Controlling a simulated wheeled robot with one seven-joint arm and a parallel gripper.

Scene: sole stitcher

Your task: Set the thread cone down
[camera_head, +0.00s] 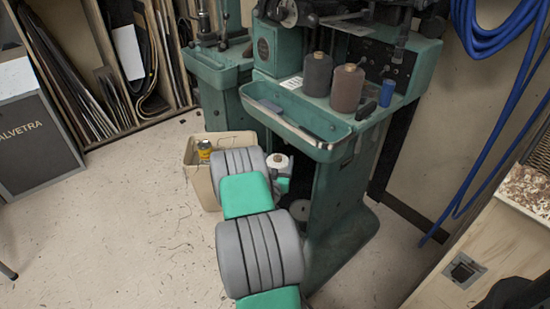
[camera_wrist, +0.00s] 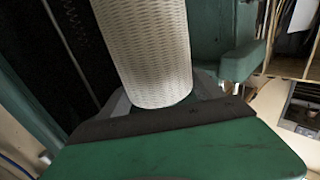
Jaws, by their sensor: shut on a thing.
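A white thread cone (camera_head: 280,163) is in my gripper (camera_head: 280,180), in front of the green machine and below the level of its tray (camera_head: 312,137). In the wrist view the cone (camera_wrist: 150,45) is large, with a woven pattern, and runs up out of the frame. My gripper (camera_wrist: 160,98) is shut on its near end, and the cone's far end is out of frame. In the head view my arm hides part of the gripper. A dark grey cone (camera_head: 317,75) and a brown cone (camera_head: 347,88) stand upright on the machine's tray.
A blue cylinder (camera_head: 387,93) stands right of the cones. A beige bin (camera_head: 206,184) with a yellow can (camera_head: 204,150) stands left of the machine. Blue hose (camera_head: 487,40) hangs at the right.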

